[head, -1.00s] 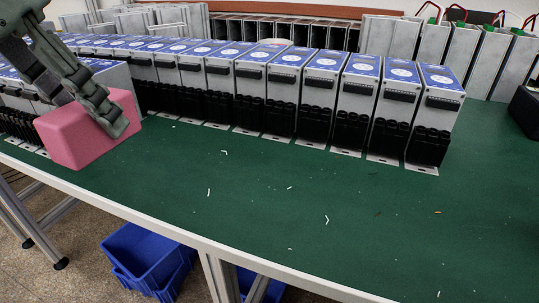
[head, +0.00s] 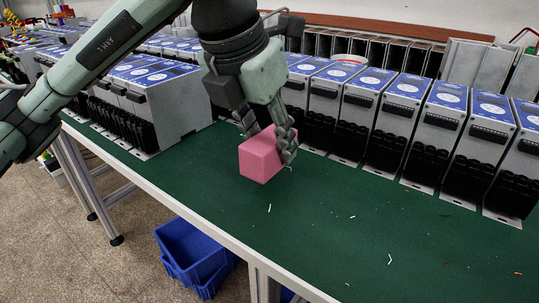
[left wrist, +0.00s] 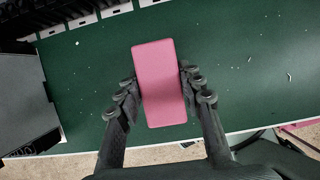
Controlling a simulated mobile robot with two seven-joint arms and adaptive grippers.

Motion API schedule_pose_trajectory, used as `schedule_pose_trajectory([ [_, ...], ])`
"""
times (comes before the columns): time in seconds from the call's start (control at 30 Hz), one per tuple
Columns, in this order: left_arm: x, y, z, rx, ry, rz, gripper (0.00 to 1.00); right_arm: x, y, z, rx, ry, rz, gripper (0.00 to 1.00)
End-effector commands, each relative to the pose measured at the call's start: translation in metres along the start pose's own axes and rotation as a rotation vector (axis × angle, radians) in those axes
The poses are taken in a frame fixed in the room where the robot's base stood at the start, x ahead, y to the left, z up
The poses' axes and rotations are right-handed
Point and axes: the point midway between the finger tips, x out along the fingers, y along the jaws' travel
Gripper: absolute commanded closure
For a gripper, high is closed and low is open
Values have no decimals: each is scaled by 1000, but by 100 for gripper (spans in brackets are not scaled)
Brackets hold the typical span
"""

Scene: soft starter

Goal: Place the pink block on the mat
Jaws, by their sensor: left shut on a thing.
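The pink block (head: 261,158) is in my left gripper (head: 267,148), over the green mat (head: 330,235) that covers the table. My left gripper is shut on the block, one finger on each side. In the left wrist view the pink block (left wrist: 160,82) stands between the two fingers of my left gripper (left wrist: 160,92), with the green mat (left wrist: 245,60) behind it. I cannot tell whether the block's underside touches the mat. My right gripper is not in view.
A row of grey devices with blue tops (head: 400,110) stands along the back of the mat. More devices (head: 150,85) stand to the left. Small white scraps lie on the mat. The front of the mat is largely clear. Blue bins (head: 195,250) sit on the floor below.

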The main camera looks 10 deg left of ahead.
Motion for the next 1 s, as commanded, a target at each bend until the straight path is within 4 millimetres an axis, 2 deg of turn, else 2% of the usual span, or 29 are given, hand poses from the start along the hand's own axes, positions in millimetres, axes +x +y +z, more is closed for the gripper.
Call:
schedule_pose_trajectory([
  [0.2,28,0,-12,-1,2,-1,94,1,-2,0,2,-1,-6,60],
  [0.6,31,0,-13,0,0,-1,94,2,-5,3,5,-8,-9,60],
  [0.63,30,0,-13,0,1,-1,60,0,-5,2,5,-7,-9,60],
  [0.8,30,0,-13,0,1,-1,42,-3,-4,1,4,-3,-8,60],
  [1.0,30,0,-13,0,1,-1,42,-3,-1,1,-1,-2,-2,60],
])
